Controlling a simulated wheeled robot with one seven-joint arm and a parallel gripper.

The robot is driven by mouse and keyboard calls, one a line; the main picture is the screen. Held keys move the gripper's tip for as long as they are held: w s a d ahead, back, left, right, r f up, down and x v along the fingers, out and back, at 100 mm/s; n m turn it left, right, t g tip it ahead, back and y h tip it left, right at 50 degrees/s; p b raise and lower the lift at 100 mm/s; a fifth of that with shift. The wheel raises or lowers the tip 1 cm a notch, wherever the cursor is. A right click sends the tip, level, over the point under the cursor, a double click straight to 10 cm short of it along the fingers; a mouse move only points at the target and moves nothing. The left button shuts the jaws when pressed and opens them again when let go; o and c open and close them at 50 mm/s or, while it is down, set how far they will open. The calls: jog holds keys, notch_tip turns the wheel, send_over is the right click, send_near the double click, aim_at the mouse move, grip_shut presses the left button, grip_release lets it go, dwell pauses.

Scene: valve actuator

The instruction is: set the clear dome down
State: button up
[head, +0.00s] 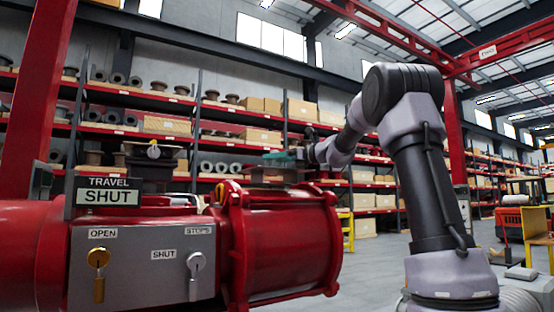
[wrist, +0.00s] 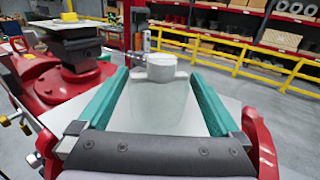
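My gripper (wrist: 158,76) has two teal fingers, set wide apart. Between them in the wrist view is the pale, see-through clear dome (wrist: 160,108), with a rounded, whitish raised part at its far end. The dome fills the gap and appears to touch both fingers. In the head view my gripper (head: 283,157) is small and far off, beyond the red actuator cylinder (head: 285,240); the dome cannot be made out there. A pale flat surface (wrist: 240,108) shows below the fingers in the wrist view.
The red actuator has a grey panel (head: 140,265) with two key switches and a TRAVEL SHUT sign (head: 107,196). A dark pedestal with a flat top (wrist: 75,45) stands left in the wrist view. Yellow railings (wrist: 235,58) and stocked shelves (head: 230,120) lie behind.

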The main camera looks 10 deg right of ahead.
jog(key=shift+r, duration=0.1)
jog(key=shift+s+d, duration=0.15)
jog(key=shift+d, duration=0.05)
jog(key=v, duration=1.1)
jog(key=shift+s+d, duration=0.2)
